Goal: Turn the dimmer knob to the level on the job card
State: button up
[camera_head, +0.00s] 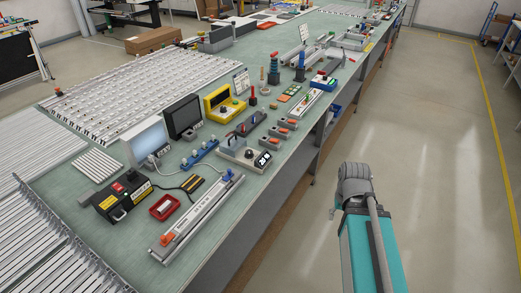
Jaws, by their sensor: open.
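A pale grey box (229,155) with a dark round knob (248,154) on top stands near the front edge of the bench. A black plate (263,159) with white marks is at its right end; the marks are too small to read. A yellow unit (213,104) behind it also has a dark round dial (226,107). I cannot tell for sure which is the dimmer. A small white printed card (241,82) stands behind the yellow unit; its text is unreadable, and it may be the job card. My gripper is not in view; only my teal and grey body parts show.
A lit panel (148,141) and a dark panel (184,117) stand left of the yellow unit. A black box (115,201), a red tray (164,207) and a long rail (200,217) lie nearer. The floor right of the bench is clear.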

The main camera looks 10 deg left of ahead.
aim_at(249, 154)
jog(key=z, duration=0.8)
jog(key=k, duration=0.85)
jog(key=u, duration=1.2)
jog(key=i, duration=0.45)
jog(key=u, duration=0.1)
